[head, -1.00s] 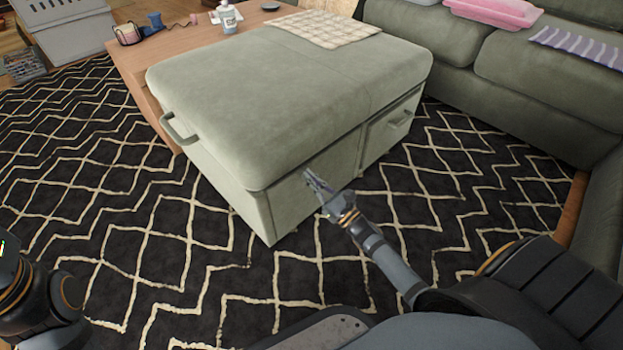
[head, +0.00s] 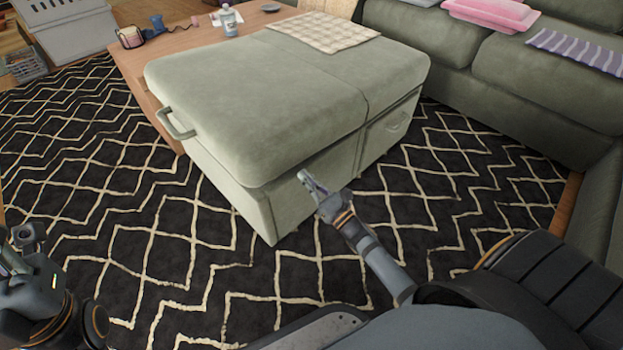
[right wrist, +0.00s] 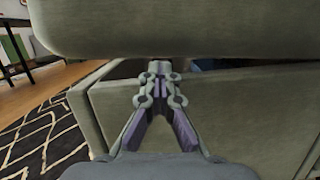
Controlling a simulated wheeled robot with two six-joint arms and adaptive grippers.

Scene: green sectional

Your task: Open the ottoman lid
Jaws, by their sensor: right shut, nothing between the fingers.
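The green ottoman (head: 288,208) stands on the rug, with its padded lid (head: 250,105) on top. The near left lid section is slightly raised at its front edge, with a step at the seam beside the other section. In the right wrist view a dark gap shows between the lid (right wrist: 180,28) and the box wall (right wrist: 235,110). My right gripper (head: 305,178) is shut and empty, its fingertips (right wrist: 160,68) at the gap just under the lid edge. My left gripper (head: 28,238) is at the far left, away from the ottoman; its fingers are unclear.
A handle (head: 172,122) sticks out from the ottoman's left side. A checked cloth (head: 325,30) lies on its far part. A wooden table (head: 165,50) with a bottle (head: 229,20) stands behind, and a green sofa (head: 470,85) at the right. The patterned rug (head: 130,225) in front is clear.

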